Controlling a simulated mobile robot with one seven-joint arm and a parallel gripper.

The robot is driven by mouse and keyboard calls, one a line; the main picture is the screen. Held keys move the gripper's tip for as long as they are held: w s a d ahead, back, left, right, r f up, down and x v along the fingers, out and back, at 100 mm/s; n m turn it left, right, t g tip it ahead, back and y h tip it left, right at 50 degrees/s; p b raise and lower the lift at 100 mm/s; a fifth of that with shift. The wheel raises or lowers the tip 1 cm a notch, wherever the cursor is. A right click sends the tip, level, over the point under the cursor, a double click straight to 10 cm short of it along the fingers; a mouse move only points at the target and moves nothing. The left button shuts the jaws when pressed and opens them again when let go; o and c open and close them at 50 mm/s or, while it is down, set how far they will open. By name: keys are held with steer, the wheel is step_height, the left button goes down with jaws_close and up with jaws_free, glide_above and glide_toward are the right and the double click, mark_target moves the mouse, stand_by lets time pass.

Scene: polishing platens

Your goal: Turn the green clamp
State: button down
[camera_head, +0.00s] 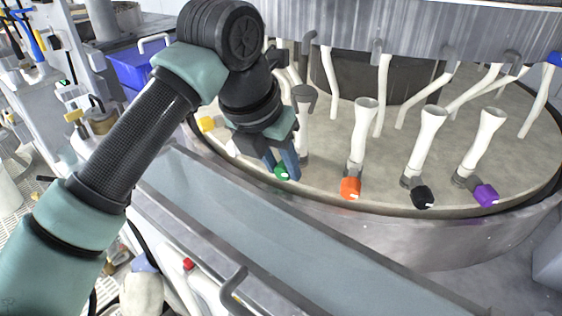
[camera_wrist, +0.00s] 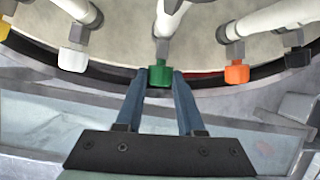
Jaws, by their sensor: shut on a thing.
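The green clamp (camera_head: 282,172) is a small knob at the front rim of the round platen, at the foot of a white tube. In the wrist view the green clamp (camera_wrist: 161,75) sits between the two blue fingertips. My gripper (camera_head: 283,170) reaches down to it from above and is shut on it. The fingers also show in the wrist view (camera_wrist: 160,78), one on each side of the clamp. In the head view the fingers hide part of the clamp.
Along the same rim are an orange clamp (camera_head: 350,188), a black clamp (camera_head: 422,197), a purple clamp (camera_head: 486,195) and a yellow clamp (camera_head: 207,124). A white clamp (camera_wrist: 72,60) is left of the green one. White tubes rise close behind. A grey trough (camera_head: 250,230) runs in front.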

steer(key=shift+w+a+r+g+h+p, duration=0.1)
steer(key=shift+a+g+h+p, duration=0.1)
steer(key=shift+g+h+p, duration=0.55)
steer(key=shift+w+a+f+n+g+h+p, duration=0.1)
steer(key=shift+n+g+h+p, duration=0.2)
steer(key=shift+h+p, duration=0.5)
steer(key=shift+w+a+f+n+g+h+p, duration=0.15)
steer(key=shift+n+h+p, duration=0.25)
steer(key=shift+h, duration=0.65)
steer(key=shift+s, duration=0.1)
steer(key=c, duration=0.5)
jaws_free()
steer(key=shift+s+f, duration=0.1)
steer(key=shift+f, duration=0.05)
